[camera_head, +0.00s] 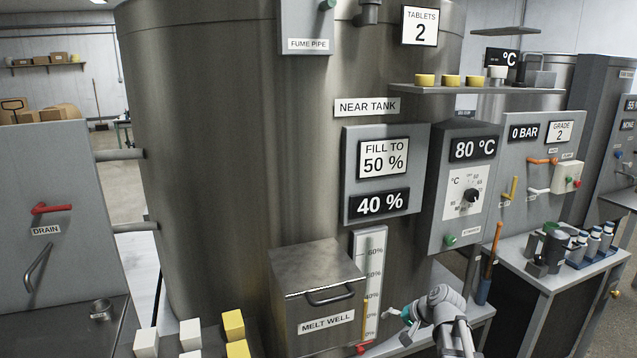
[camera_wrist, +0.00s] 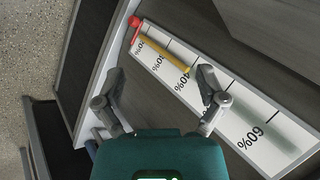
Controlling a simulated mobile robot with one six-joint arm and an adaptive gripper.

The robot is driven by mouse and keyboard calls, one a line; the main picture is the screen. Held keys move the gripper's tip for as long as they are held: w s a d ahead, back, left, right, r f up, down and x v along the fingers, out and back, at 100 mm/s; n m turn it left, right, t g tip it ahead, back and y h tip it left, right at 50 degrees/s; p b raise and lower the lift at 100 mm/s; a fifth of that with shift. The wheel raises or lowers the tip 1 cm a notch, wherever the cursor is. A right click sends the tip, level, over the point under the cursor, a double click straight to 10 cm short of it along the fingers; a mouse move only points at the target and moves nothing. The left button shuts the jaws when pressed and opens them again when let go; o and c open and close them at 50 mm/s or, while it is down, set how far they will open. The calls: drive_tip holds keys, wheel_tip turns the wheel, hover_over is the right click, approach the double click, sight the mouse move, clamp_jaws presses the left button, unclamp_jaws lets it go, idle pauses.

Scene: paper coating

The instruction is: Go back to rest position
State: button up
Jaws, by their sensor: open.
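My gripper (camera_wrist: 163,103) is open and empty in the wrist view, with its two grey fingers apart. In the head view my gripper (camera_head: 393,314) is at the lower middle, just right of the level gauge (camera_head: 371,250). I cannot tell whether it touches anything. The grey near tank (camera_head: 215,160) stands behind it, with a "FILL TO 50 %" sign (camera_head: 383,158) and a "40 %" display (camera_head: 380,204).
The melt well box (camera_head: 318,285) is closed, left of my gripper. White and yellow blocks (camera_head: 234,325) lie at the lower left. A temperature panel (camera_head: 463,190) reads 80 °C. A shelf (camera_head: 470,89) with yellow pieces juts out above. A bench at right holds bottles (camera_head: 594,238).

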drive_tip(key=s+a+f+n+g+h+p, duration=0.1)
drive_tip(key=s+a+n+g+h, duration=0.1)
drive_tip(key=s, duration=0.6)
drive_tip(key=s+a+n+g+h+p, duration=0.1)
drive_tip(key=s+a+n+g+h, duration=0.1)
drive_tip(key=s, duration=0.5)
drive_tip(key=shift+s+f+n+g+h, duration=0.4)
drive_tip(key=shift+n+g+h, duration=0.1)
drive_tip(key=shift+n+h, duration=0.6)
drive_tip(key=shift+w, duration=0.1)
